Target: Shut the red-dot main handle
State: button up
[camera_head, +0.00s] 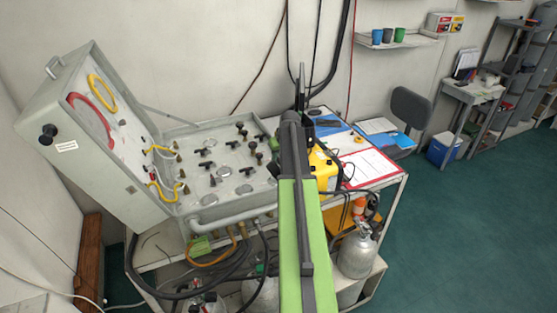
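The diver air panel (206,200) is a grey case lying open on a cart, with its lid (90,163) raised at the left. Several small black handles (207,152) and round gauges stand on its face. I cannot tell which handle bears a red dot; the handles are too small to make out. My green and black arm reaches away from me, just right of the panel. My gripper (301,83) is beyond the panel's right end, near the wall, touching no handle that I can see. Its fingers look thin and close together, and whether they are shut is unclear.
Hoses and a grey cylinder (357,254) are below. A chair (410,107) stands behind. The green floor (465,230) at right is clear.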

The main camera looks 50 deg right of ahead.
grip_shut()
jog(key=shift+a, duration=0.1)
jog(key=shift+m, duration=0.3)
jog(key=m+h, duration=0.1)
jog(key=m, duration=0.1)
jog(key=shift+a+m+g, duration=0.1)
jog(key=shift+m+g, duration=0.2)
jog(key=shift+g, duration=0.1)
jog(key=m, duration=0.1)
jog(key=m+g, duration=0.1)
jog(key=m, duration=0.1)
jog(key=shift+w+a+m+h, duration=0.1)
jog(key=shift+w+m+h, duration=0.1)
jog(key=shift+m+h, duration=0.15)
jog(key=m+g, duration=0.1)
jog(key=m, duration=0.1)
jog(key=m+h, duration=0.1)
jog(key=m, duration=0.2)
jog(key=shift+w+g, duration=0.2)
jog(key=shift+g, duration=0.2)
jog(key=m+g, duration=0.1)
jog(key=m, duration=0.2)
jog(key=m+g, duration=0.1)
jog(key=m, duration=0.2)
jog(key=shift+w, duration=0.15)
jog(key=shift+y, duration=0.25)
